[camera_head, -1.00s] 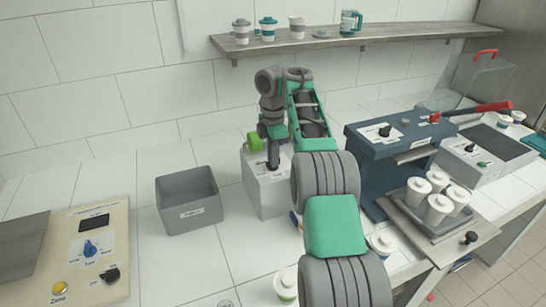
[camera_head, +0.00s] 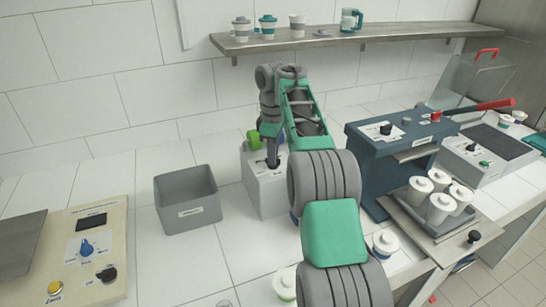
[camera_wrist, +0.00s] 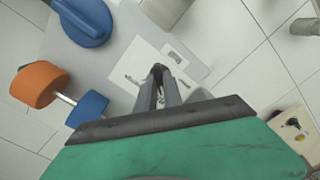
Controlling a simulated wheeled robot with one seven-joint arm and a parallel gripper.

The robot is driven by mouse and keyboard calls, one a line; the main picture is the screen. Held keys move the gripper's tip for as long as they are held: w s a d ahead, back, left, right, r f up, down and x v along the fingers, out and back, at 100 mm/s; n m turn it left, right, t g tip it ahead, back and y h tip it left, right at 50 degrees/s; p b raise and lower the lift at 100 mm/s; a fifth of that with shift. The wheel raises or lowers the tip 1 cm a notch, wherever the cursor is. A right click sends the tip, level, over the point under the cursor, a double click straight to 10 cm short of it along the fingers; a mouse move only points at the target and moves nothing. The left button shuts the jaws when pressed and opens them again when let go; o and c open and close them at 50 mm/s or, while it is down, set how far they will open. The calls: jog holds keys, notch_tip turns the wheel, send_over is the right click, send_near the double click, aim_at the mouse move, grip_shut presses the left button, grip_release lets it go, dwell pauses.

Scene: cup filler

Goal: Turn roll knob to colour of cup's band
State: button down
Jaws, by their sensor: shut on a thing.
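A light grey box (camera_head: 265,188) stands against the back wall with a dark knob on its top. My gripper (camera_head: 272,160) points down at it; in the wrist view its fingertips (camera_wrist: 158,72) are closed together over the box's white label (camera_wrist: 160,65), and the knob between them is mostly hidden. A green roll (camera_head: 254,139) shows at the box's left side. The wrist view shows an orange roll (camera_wrist: 38,84) and a blue roll (camera_wrist: 87,110) on one axle. A cup (camera_head: 286,284) with a green band stands at the front, partly cut off by my arm.
A grey bin (camera_head: 187,199) stands left of the box. A dark blue press (camera_head: 398,150) with a red lever stands to the right, with a tray of white cups below. Another cup (camera_head: 385,243) stands right of my arm. A control panel (camera_head: 95,245) lies at left.

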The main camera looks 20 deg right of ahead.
jog(key=m, duration=0.4)
jog(key=shift+m, duration=0.3)
jog(key=m, duration=0.3)
jog(key=shift+m+b, duration=0.3)
jog(key=shift+b, duration=0.05)
jog(key=m, duration=0.4)
jog(key=shift+m, duration=2.1)
jog(key=c, duration=1.5)
grip_release()
